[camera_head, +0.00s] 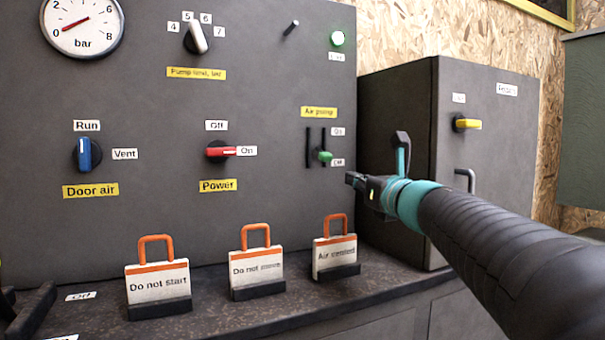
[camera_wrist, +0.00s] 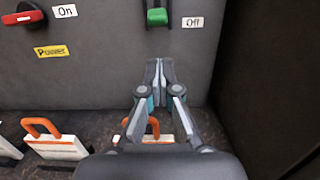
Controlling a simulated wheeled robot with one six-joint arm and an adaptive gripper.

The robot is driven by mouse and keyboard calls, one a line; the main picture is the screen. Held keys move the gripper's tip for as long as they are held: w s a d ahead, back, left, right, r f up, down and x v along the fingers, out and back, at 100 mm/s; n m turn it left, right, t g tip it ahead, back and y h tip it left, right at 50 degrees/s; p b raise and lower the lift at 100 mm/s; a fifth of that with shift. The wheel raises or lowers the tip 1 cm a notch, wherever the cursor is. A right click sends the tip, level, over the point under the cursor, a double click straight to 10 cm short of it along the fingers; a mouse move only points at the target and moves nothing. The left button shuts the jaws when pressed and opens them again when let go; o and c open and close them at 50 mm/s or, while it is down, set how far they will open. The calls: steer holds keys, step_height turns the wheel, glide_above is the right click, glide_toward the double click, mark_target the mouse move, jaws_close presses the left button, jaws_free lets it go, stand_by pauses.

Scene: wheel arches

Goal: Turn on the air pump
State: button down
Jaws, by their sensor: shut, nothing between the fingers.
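The air pump switch is a small green lever (camera_head: 323,156) in a vertical slot under the yellow "Air pump" label (camera_head: 319,112). It sits low in the slot, close to the "Off" label (camera_head: 337,162), with "On" above. In the wrist view the green lever (camera_wrist: 157,16) is at the top, beside the "Off" label (camera_wrist: 193,22). My gripper (camera_head: 352,178) is shut and empty, in front of the panel, below and right of the lever in the head view. In the wrist view its closed fingertips (camera_wrist: 158,62) point toward the panel just below the lever, apart from it.
The red power knob (camera_head: 221,151) points to "On". The blue door air knob (camera_head: 89,154) points up to "Run". The gauge (camera_head: 82,25) reads near zero. Orange-handled tags (camera_head: 334,255) stand on the ledge below. A grey cabinet (camera_head: 400,105) stands close on the right.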

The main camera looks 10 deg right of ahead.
mark_target(322, 154)
steer(key=f+x, duration=0.1)
steer(key=x, duration=0.9)
steer(key=shift+r, duration=0.45)
steer(key=shift+r+p, duration=0.15)
steer(key=shift+p, duration=0.25)
steer(key=shift+s+r+g+p, duration=0.1)
steer(key=shift+r+g+p, duration=0.15)
steer(key=shift+p, duration=0.75)
